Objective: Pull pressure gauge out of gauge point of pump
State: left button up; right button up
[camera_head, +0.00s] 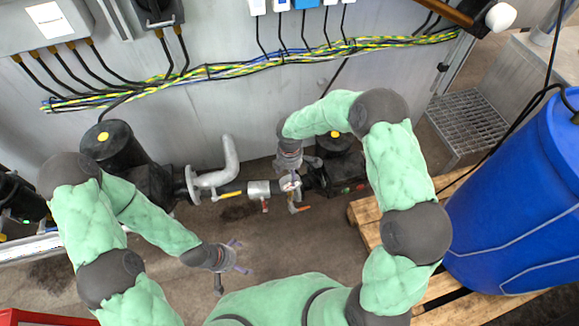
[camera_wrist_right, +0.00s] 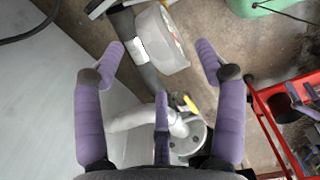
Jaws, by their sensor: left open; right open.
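In the head view, my right gripper (camera_head: 291,176) hangs over the pipework by the right pump (camera_head: 335,177), mostly hiding the gauge. The gauge point itself is hidden. My left gripper (camera_head: 233,258) is open and empty above the floor, left of centre.
Grey pipes (camera_head: 228,160) with yellow- and orange-handled valves run between the right pump and the dark left pump (camera_head: 115,145). A blue barrel (camera_head: 520,195) stands on a wooden pallet (camera_head: 367,222) at the right. Cables line the wall behind. Floor near my left gripper is clear.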

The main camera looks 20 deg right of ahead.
aim_at(290, 176)
jog(key=shift+f+b, duration=0.7)
jog(key=shift+f, duration=1.9)
grip_shut()
